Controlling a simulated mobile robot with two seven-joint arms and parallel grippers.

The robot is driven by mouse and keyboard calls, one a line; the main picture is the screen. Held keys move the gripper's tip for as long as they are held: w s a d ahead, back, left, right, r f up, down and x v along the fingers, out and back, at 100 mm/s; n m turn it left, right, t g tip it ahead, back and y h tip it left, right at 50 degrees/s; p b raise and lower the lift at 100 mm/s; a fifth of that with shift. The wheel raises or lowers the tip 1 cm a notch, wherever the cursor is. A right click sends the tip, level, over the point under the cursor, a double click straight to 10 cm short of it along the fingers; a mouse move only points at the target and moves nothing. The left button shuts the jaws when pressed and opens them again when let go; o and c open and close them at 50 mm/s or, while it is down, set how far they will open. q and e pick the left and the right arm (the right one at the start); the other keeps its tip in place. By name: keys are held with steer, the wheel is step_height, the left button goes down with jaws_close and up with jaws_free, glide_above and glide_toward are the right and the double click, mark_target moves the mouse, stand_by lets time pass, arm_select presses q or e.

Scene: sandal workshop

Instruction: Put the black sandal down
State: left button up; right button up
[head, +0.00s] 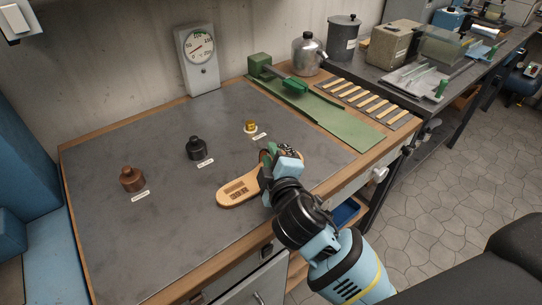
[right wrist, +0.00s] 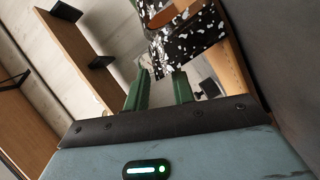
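The black sandal (head: 238,190) shows in the head view near the front right edge of the grey bench mat. Its tan footbed with a dark stamped mark points left; my gripper covers the other end. In the right wrist view its black strap with white speckles (right wrist: 190,42) lies at the tips of my green fingers. My right gripper (head: 272,152) is shut on the sandal at the strap; its fingers (right wrist: 160,80) stand a little apart. I cannot tell whether the sole touches the mat. My left gripper is not in view.
On the grey mat (head: 110,240) stand a brown weight (head: 131,179), a black weight (head: 196,148) and a small brass weight (head: 250,127), each with a label. A dial gauge (head: 198,58) stands behind. A green board (head: 335,125) lies right. The mat's front left is clear.

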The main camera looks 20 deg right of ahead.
steer(key=shift+r, duration=0.15)
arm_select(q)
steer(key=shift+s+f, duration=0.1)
arm_select(e)
steer(key=s, duration=0.4)
steer(key=s+r, duration=0.1)
steer(key=s, duration=0.6)
steer(key=shift+s+a+r, duration=0.25)
steer(key=shift+s+a, duration=0.15)
